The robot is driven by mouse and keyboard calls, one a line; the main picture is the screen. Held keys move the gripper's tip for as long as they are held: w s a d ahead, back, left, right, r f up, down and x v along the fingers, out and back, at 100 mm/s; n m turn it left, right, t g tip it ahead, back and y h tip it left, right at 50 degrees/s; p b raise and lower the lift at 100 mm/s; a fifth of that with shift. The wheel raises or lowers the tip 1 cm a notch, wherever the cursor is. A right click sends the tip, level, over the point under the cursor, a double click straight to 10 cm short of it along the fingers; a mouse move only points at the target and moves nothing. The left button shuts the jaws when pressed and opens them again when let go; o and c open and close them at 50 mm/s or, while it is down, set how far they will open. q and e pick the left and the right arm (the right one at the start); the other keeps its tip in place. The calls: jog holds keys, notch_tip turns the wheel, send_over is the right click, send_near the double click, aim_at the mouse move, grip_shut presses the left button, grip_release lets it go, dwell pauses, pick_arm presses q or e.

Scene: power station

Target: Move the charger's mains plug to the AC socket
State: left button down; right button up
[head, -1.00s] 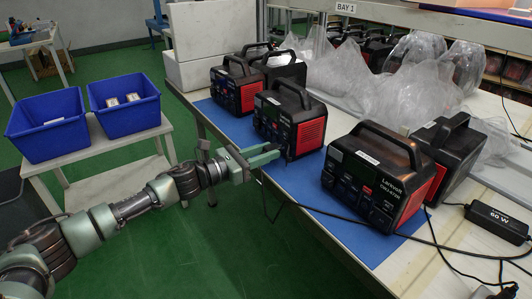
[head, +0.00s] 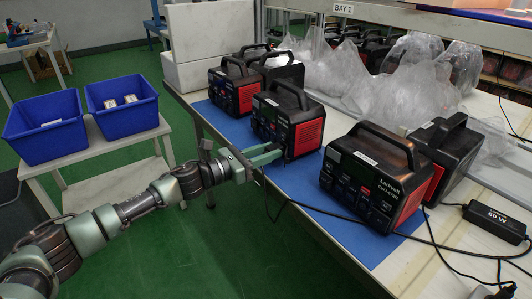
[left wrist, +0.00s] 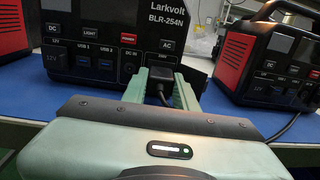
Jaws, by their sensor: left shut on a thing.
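My left gripper (head: 276,152) is at the lower front of the middle power station (head: 286,122). In the left wrist view that station (left wrist: 130,35) reads Larkvolt BLR-254N. There the green fingers (left wrist: 163,80) are shut on the black mains plug (left wrist: 160,86), directly below the AC label. The plug is upright against or very close to the panel. It covers the socket, so I cannot tell how deep it sits. Its cable (head: 268,205) hangs from the gripper and loops back along the table. The charger (head: 496,221), marked 60 W, lies at the right. My right gripper is not in view.
A nearer power station (head: 372,180) stands to the right on the blue mat (head: 330,215), with others behind. Two blue bins (head: 45,127) stand on a side table at left. The cable crosses the table's front edge.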

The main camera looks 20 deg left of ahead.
pick_arm(q)
jog(key=shift+w+d, duration=0.15)
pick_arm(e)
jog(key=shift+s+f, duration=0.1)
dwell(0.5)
pick_arm(q)
jog(key=c, duration=1)
grip_release()
jog(key=v, duration=0.8)
jog(key=shift+b, duration=0.3)
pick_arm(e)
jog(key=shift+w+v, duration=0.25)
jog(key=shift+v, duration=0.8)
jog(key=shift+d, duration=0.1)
